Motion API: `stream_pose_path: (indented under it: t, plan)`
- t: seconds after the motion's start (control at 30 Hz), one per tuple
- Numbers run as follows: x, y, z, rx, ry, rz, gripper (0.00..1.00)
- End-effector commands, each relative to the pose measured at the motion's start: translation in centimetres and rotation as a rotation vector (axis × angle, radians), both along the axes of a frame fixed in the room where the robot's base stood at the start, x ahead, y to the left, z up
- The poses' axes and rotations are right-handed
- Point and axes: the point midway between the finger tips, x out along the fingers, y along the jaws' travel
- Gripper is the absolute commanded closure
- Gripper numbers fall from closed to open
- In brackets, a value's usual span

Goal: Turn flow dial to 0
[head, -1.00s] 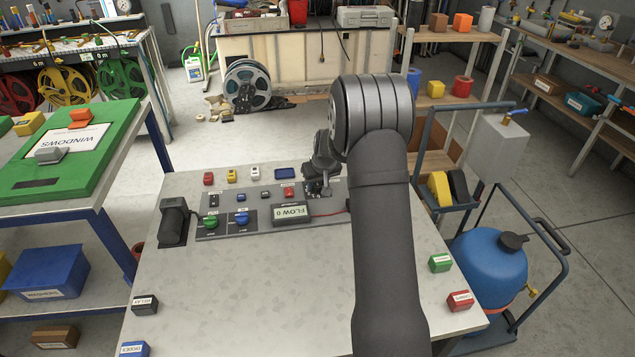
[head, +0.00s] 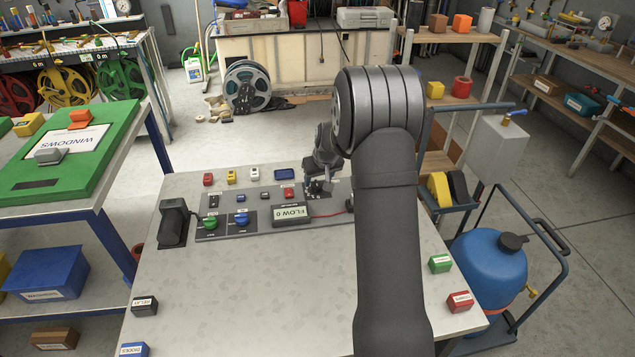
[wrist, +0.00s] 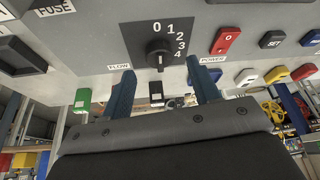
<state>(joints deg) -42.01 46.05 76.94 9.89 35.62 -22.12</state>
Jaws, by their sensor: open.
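The black round flow dial (wrist: 158,52) shows in the wrist view on a dark plate marked 0 to 4, with a FLOW label to its left. I cannot clearly tell which way its pointer faces. My gripper (wrist: 157,72) is open, its two blue fingers apart on either side below the dial, with nothing between them and no clear contact.
The panel (head: 260,228) also holds a green knob (head: 211,222), a blue knob (head: 241,218) and a red switch (head: 289,193). A red cable (head: 328,215) runs right of the display. Small coloured blocks stand around the table; its front middle is clear.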

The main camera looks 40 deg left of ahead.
Motion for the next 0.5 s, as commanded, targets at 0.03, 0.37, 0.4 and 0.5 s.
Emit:
stream_pose_path:
  t: [0.03,0.37,0.4,0.5]
  plan:
    - [-0.1,-0.3,1.2,0.003,-0.003,0.000,0.44]
    - [-1.6,-2.7,7.7,0.002,-0.004,-0.001,0.44]
    - [-1.8,-2.9,8.5,0.002,-0.003,-0.001,0.44]
    - [-2.2,-3.5,10.2,0.002,-0.002,0.000,0.44]
